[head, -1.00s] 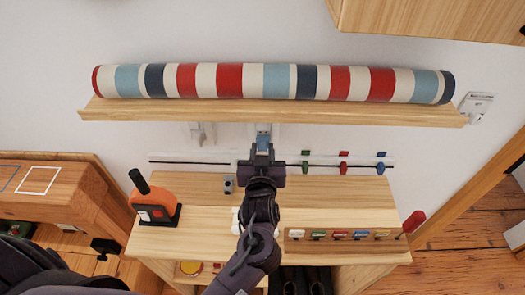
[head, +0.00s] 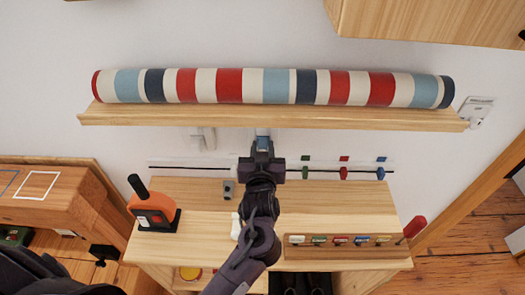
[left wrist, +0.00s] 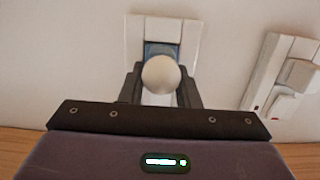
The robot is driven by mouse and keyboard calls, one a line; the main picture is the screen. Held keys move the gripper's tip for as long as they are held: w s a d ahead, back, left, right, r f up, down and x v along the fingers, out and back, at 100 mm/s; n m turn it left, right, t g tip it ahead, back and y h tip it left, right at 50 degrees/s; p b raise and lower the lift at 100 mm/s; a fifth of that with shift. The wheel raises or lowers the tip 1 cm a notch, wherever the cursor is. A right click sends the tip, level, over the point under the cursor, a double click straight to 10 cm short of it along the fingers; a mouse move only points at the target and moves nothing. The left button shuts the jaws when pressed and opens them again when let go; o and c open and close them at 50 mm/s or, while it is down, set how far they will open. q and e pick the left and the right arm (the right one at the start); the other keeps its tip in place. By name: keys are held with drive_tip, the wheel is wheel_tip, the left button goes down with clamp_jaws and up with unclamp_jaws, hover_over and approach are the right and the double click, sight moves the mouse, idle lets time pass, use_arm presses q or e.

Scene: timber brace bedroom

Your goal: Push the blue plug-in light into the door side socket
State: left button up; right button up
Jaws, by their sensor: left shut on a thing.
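The blue plug-in light (head: 263,142) is between the fingers of my left gripper (head: 262,158), at the wall just below the shelf. In the left wrist view my left gripper (left wrist: 161,88) is shut on the light, whose blue body (left wrist: 161,51) shows behind a pale round knob (left wrist: 161,75). A white socket plate (left wrist: 136,36) is straight behind the light. The light hides the plate's middle, so I cannot tell how far in the light sits. My right gripper is not in view.
A second white wall fitting (left wrist: 284,72) is beside the socket. The shelf (head: 270,117) with a striped roll (head: 270,86) juts out close above my gripper. Below are a rail with coloured clips (head: 343,172), an orange tool (head: 152,212) and a rack of coloured tags (head: 340,241).

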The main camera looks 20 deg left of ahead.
use_arm(q)
drive_tip(key=o, duration=1.1)
drive_tip(key=shift+c, duration=0.2)
drive_tip(key=shift+s, duration=0.2)
drive_tip(key=b+v, duration=0.2)
drive_tip(key=v, duration=0.5)
drive_tip(key=shift+s, duration=0.15)
drive_tip(key=shift+d, duration=0.1)
